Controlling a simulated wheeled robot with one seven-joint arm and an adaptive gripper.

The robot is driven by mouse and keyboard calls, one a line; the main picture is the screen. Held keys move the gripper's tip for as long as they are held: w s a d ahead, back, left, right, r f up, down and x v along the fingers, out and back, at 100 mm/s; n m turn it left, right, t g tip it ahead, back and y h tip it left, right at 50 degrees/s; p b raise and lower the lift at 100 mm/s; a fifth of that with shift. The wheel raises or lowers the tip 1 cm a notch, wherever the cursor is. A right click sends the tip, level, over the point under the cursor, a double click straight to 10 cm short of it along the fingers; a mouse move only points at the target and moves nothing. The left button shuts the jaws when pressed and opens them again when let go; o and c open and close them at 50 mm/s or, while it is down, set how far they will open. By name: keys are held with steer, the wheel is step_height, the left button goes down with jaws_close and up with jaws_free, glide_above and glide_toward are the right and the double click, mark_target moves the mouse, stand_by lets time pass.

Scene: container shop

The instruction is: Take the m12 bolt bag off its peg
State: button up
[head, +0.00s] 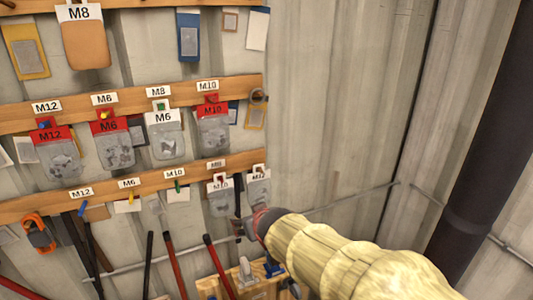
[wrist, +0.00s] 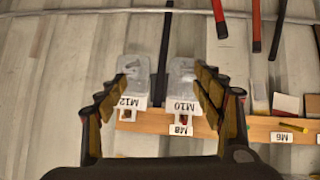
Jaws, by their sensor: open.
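A clear M12 bag (head: 259,190) with a white header hangs at the right end of the lowest rail in the head view. In the wrist view the M12 bag (wrist: 132,76) appears upside down, close to my left-hand finger. Another M12 bag (head: 58,158), with a red header, hangs at the left on the middle rail. My gripper (wrist: 158,82) is open and empty. In the head view my gripper (head: 248,223) is just below the white-header M12 bag, and my arm comes in from the lower right. I cannot tell whether a finger touches the bag.
An M10 bag (head: 220,203) hangs just left of the white-header M12 bag; the M10 bag (wrist: 182,76) is near my right-hand finger in the wrist view. A dark bar (wrist: 165,50) stands between them. Red-handled tools (head: 218,266) stand lower left. Bare wall lies to the right.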

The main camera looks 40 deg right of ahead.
mark_target(259, 168)
steer(key=o, duration=0.4)
steer(key=w+d+r+t+p, duration=0.1)
steer(key=w+d+r+p, duration=0.1)
steer(key=d+p, duration=0.1)
steer(key=w+d+r+t+p, duration=0.1)
steer(key=w+d+r+p, duration=0.1)
steer(key=d+p, duration=0.1)
steer(key=w+d+r+t+p, duration=0.1)
steer(key=w+d+r+p, duration=0.1)
steer(key=w+d+p, duration=0.1)
steer(key=shift+d+r, duration=0.15)
steer(key=shift+d, duration=0.45)
steer(key=shift+o, duration=0.2)
steer(key=shift+t+y, duration=0.3)
steer(key=shift+t, duration=0.1)
steer(key=shift+d+r+p+x, duration=0.1)
steer(key=shift+p+x, duration=0.3)
steer(key=shift+x, duration=1)
steer(key=shift+d+r+p+x, duration=0.15)
steer(key=shift+p+x, duration=0.2)
steer(key=shift+x, duration=1.05)
steer(key=shift+d+r+p+x, duration=0.1)
steer(key=shift+p+x, duration=0.3)
steer(key=shift+x, duration=1)
steer(key=shift+c, duration=0.2)
steer(key=c, duration=1.3)
steer(key=shift+r, duration=0.3)
steer(key=shift+s, duration=0.2)
